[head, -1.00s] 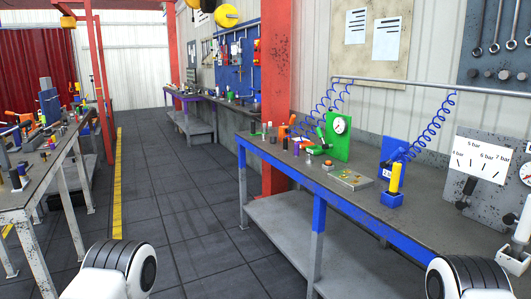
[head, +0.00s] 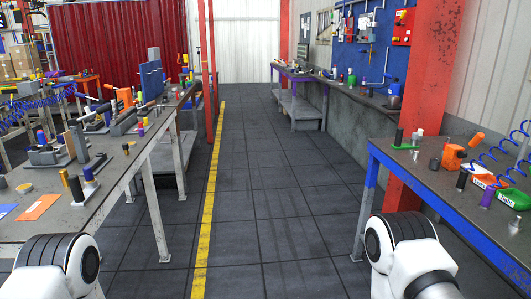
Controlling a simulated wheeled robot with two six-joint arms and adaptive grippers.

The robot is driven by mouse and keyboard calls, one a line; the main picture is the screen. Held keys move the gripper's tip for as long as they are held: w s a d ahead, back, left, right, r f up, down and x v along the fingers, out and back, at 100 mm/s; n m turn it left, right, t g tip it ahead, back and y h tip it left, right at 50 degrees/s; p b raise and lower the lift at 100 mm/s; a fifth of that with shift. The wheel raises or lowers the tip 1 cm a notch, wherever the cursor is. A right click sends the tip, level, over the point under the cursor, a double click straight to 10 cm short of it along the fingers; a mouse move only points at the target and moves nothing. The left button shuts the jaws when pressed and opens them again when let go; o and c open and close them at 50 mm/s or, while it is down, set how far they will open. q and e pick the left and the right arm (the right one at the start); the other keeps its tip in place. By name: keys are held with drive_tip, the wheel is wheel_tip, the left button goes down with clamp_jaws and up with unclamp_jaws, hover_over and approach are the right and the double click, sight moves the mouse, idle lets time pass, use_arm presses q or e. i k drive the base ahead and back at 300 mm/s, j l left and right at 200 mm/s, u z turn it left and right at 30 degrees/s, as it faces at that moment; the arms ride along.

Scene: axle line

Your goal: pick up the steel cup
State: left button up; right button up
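I cannot pick out the steel cup with certainty. A small shiny metal piece (head: 514,227) stands near the front edge of the right workbench (head: 440,205), too small to tell whether it is a cup. Small grey and dark cylinders also stand at that bench's left end, beside a green-based post (head: 398,138). White and black links of my two arms show at the bottom left and bottom right. Both grippers are out of the picture.
A dark tiled aisle (head: 280,190) with a yellow floor line (head: 209,190) runs clear between the benches. The left workbench (head: 120,185) is crowded with tools and fixtures. A red post (head: 433,100) stands behind the right bench. A purple-edged bench (head: 300,75) is farther back.

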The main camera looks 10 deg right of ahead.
sight(393, 101)
drive_tip(key=i, duration=0.7)
drive_tip(key=i+z, duration=0.15)
drive_tip(key=i, duration=0.5)
drive_tip(key=i+j, duration=0.1)
drive_tip(key=i, duration=0.6)
drive_tip(key=i+z, duration=0.15)
drive_tip(key=i, duration=0.55)
drive_tip(key=i+j, duration=0.25)
drive_tip(key=i, duration=0.4)
drive_tip(key=l+z, duration=0.05)
